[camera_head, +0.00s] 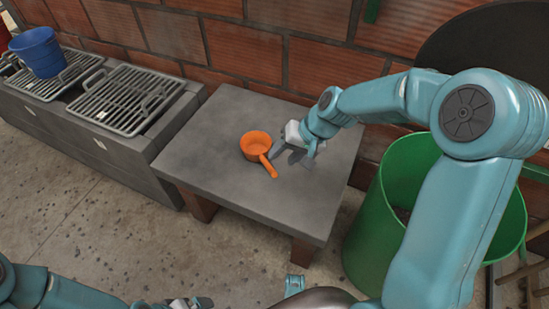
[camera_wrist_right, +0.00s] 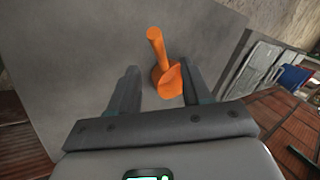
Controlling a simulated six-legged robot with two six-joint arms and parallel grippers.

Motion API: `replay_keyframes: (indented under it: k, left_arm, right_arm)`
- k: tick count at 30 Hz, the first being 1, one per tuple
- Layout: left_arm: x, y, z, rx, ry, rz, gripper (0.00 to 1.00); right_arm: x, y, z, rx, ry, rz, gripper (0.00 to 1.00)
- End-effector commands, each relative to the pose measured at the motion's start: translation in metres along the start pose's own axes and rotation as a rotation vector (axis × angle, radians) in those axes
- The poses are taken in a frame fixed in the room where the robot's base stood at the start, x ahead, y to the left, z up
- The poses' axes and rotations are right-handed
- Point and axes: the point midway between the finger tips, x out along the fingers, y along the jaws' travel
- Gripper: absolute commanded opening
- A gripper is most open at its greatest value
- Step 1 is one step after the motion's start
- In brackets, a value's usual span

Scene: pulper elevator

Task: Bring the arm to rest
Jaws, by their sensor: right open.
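My right arm reaches in from the right, with its open gripper (camera_head: 292,156) over the grey table (camera_head: 215,120). An orange dipper (camera_head: 255,143) stands on the table just left of the gripper, its handle pointing to the lower right. In the right wrist view, the dipper (camera_wrist_right: 172,82) shows beyond and between the spread fingers of the gripper (camera_wrist_right: 160,72), near the right finger. Nothing is gripped between the fingers. My left gripper (camera_head: 190,303) shows only in part at the bottom edge of the head view; its opening is unclear.
A green bin (camera_head: 372,235) stands right of the table, under my right arm. Metal grates (camera_head: 125,97) lie on a grey block at the left, with a blue bucket (camera_head: 38,52) there. A brick wall (camera_head: 250,50) closes the back. The table's left part is clear.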

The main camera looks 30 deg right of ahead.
Motion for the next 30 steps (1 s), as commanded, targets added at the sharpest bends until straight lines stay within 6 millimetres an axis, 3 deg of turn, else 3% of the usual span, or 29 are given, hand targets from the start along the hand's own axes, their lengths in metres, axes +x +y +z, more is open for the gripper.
replay_keyframes:
  k: [6,30]
  left_arm:
    - [-0.006,0.002,0.0,-0.001,0.0,0.0,1.0]
    - [-0.005,0.002,0.0,-0.001,0.001,0.0,1.0]
  right_arm:
    - [-0.019,0.0,0.0,0.0,0.001,0.0,0.49]
    - [-0.02,0.001,0.003,0.0,0.0,0.0,0.49]
